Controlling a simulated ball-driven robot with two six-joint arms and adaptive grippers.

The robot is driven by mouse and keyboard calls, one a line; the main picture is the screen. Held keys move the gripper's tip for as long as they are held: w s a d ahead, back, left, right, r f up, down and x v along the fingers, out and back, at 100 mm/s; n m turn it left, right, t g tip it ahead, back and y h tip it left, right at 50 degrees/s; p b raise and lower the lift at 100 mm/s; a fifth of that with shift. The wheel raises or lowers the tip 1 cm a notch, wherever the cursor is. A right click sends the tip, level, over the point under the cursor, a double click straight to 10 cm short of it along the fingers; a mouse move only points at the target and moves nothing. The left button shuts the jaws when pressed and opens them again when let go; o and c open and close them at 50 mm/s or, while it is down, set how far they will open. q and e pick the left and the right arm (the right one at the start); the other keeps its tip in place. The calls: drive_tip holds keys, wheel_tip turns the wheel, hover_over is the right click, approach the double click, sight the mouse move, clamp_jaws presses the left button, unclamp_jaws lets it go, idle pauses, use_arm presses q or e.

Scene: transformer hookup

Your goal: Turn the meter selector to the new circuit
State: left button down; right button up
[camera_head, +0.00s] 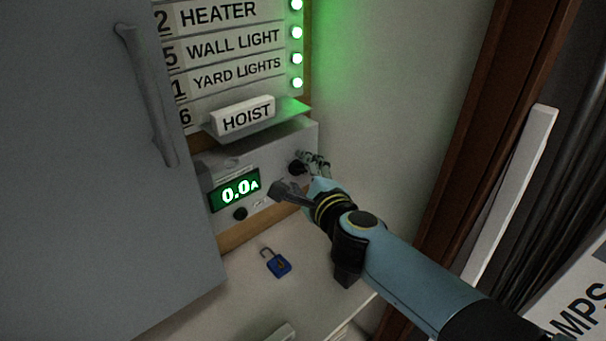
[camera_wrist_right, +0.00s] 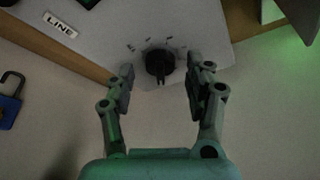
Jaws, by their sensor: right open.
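The meter (camera_head: 258,165) is a grey box whose green display (camera_head: 235,190) reads 0.0A. Its selector (camera_wrist_right: 159,64) is a round black knob with a pointer, ringed by small marks too small to read. It also shows in the head view as a dark knob (camera_head: 297,168), partly behind my gripper. My right gripper (camera_wrist_right: 163,88) is open, with one finger on each side of the knob and visible gaps between. In the head view my right gripper (camera_head: 300,176) is at the meter's right part. My left gripper is not in view.
Above the meter is a label panel with a HOIST plate (camera_head: 248,115) and lit green lamps (camera_head: 297,58). A blue padlock (camera_head: 278,263) lies on the pale surface below. A grey door (camera_head: 90,200) with a handle fills the left. A black knob (camera_head: 240,213) sits under the display.

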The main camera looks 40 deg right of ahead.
drive_tip(key=v, duration=1.2)
drive_tip(key=shift+w, duration=0.1)
